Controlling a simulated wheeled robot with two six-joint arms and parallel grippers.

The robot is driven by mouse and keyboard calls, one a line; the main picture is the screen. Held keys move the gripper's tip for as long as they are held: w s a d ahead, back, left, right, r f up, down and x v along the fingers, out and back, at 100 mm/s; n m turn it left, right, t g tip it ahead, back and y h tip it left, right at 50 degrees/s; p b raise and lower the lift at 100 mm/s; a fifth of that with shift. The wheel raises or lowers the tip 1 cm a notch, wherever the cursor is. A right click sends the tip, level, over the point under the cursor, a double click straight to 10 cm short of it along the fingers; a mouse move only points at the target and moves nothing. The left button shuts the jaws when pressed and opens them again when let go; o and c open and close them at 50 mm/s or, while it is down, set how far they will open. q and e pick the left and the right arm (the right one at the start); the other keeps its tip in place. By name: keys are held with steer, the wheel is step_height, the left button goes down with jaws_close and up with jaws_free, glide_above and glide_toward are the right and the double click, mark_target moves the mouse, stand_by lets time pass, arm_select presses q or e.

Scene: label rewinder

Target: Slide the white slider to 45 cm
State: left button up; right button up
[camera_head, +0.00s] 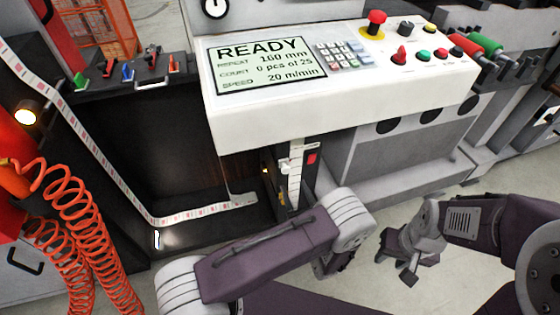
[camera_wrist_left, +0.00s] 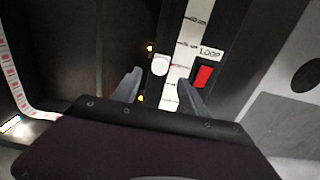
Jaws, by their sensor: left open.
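The white slider is a small rounded knob (camera_wrist_left: 160,65) at the left edge of a white vertical scale (camera_wrist_left: 181,60) in the left wrist view. In the head view the slider (camera_head: 285,165) sits below the console, beside the same scale. The scale's numbers are too small to read. My left gripper (camera_wrist_left: 159,78) is open, one finger to the left of the knob and one to the right over the scale. The knob appears just beyond the fingertips; contact cannot be told. In the head view my left arm hides most of that gripper. My right gripper (camera_head: 397,264) appears open and empty, away from the machine.
A red button (camera_wrist_left: 203,77) under the word LOOP is right of the scale. The white console (camera_head: 340,95), with a READY display, overhangs the slider. A printed label web (camera_head: 200,212) runs at left. Coiled orange hoses (camera_head: 85,240) hang at far left.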

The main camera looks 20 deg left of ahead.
mark_target(286, 172)
arm_select(q)
steer(key=b+x, duration=0.3)
steer(key=x, duration=0.5)
steer(key=shift+s+f, duration=0.1)
steer(key=shift+w+a+b, duration=0.35)
steer(key=shift+w, duration=0.1)
jaws_close()
steer(key=shift+a, duration=0.1)
stand_by(0.7)
